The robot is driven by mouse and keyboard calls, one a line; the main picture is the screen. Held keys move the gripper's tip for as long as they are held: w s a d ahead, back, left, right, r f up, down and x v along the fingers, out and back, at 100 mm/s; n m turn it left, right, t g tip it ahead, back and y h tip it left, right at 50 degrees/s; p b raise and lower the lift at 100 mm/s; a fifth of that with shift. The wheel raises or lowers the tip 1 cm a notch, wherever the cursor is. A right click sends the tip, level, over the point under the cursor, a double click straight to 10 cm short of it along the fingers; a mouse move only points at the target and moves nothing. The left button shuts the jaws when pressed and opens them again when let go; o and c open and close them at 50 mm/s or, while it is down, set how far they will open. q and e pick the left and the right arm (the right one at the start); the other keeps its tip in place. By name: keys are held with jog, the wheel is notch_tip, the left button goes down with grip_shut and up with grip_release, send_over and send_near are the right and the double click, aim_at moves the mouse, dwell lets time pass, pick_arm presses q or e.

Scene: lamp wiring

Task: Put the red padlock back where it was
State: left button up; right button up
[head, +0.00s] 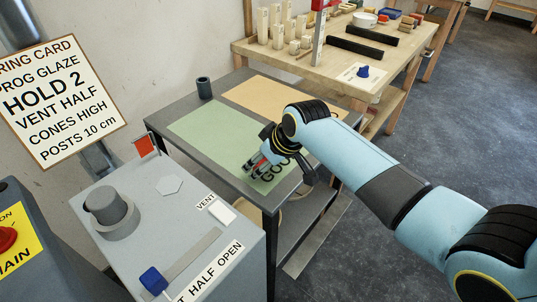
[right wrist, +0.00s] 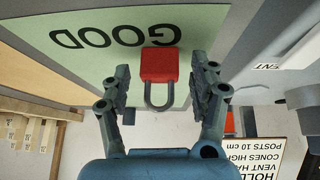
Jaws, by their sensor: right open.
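The red padlock (right wrist: 160,65) shows in the right wrist view, its grey shackle toward my gripper. It appears against the green mat (right wrist: 60,18), beside the word GOOD; I cannot tell whether it touches the mat. My right gripper (right wrist: 161,88) is open, with one finger on each side of the padlock and a gap on both sides. In the head view the right gripper (head: 262,160) is low over the front right part of the green mat (head: 205,130), largely hiding the padlock. My left gripper is not in view.
An orange mat (head: 262,93) lies beyond. A wooden bench (head: 300,68) stands behind.

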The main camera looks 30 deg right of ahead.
jog(key=p+v, duration=0.1)
jog(key=v, duration=1)
jog(key=shift+s+r, duration=0.3)
jog(key=s+r+m+g+h, duration=0.1)
jog(key=s+r, duration=0.1)
jog(key=s, duration=0.9)
jog(key=s+r+m+g+h, duration=0.1)
jog(key=s+r+m, duration=0.15)
jog(key=s, duration=0.75)
jog(key=s+d+f+g+b, duration=0.1)
jog(key=s+d+f+b, duration=0.15)
jog(key=f, duration=1.45)
jog(key=s+d+f+g+b, duration=0.1)
jog(key=f+b, duration=0.3)
jog(key=f, duration=1.3)
jog(key=s+f+g+b, duration=0.1)
jog(key=s+f+b, duration=0.4)
jog(key=s+f, duration=1.2)
notch_tip(320, 180, down, 3)
jog(key=shift+d+r, duration=0.1)
jog(key=shift+d, duration=0.35)
